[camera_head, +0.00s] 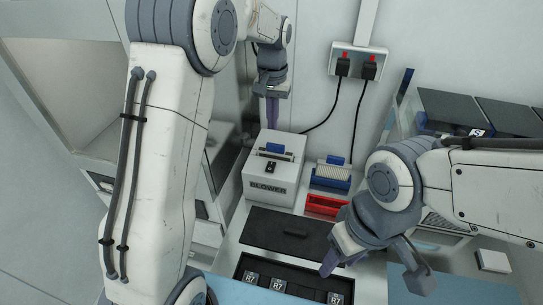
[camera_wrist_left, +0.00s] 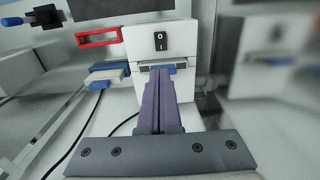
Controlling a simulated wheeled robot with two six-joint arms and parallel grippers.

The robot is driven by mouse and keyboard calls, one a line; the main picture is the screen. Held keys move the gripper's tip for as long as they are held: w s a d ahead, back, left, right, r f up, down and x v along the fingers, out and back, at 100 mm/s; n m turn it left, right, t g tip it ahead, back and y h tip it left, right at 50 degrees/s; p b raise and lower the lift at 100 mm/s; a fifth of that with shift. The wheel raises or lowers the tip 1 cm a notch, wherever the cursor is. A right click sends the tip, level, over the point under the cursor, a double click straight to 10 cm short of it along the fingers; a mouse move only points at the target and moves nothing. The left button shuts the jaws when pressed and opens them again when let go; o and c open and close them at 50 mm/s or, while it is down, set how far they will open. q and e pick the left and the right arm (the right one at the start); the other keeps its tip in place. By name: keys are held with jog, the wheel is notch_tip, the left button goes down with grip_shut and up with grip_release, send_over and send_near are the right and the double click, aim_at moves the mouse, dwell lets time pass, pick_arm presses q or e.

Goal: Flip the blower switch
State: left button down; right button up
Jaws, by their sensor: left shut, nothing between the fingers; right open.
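The blower (camera_head: 258,187) is a white box with "BLOWER" on its front. A small black rocker switch (camera_head: 270,167) sits on its sloped upper face, in front of a blue-topped part in a slot. In the left wrist view the switch (camera_wrist_left: 160,41) shows its I and O marks, just beyond my fingertips. My left gripper (camera_head: 272,122) is shut and empty, fingers pointing down above the rear of the blower. It also shows in the left wrist view (camera_wrist_left: 159,75); contact with the box cannot be told. My right gripper (camera_head: 375,268) is open and empty over the bench front.
A blue rack (camera_head: 331,178) and a red tray (camera_head: 325,205) stand right of the blower. A dark lid (camera_head: 287,232) and a black tray with R7-labelled items lie in front. A wall outlet (camera_head: 357,62) has two plugs with hanging cables.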

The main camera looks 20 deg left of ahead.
aim_at(272, 165)
pick_arm(q)
notch_tip(272, 165, down, 13)
jog(key=p, duration=0.4)
jog(key=shift+r, duration=0.1)
jog(key=shift+f+p, duration=0.3)
jog(key=shift+f, duration=0.2)
jog(key=shift+f, duration=0.15)
jog(key=shift+s, duration=0.15)
jog(key=shift+s+r, duration=0.25)
jog(key=shift+s, duration=0.35)
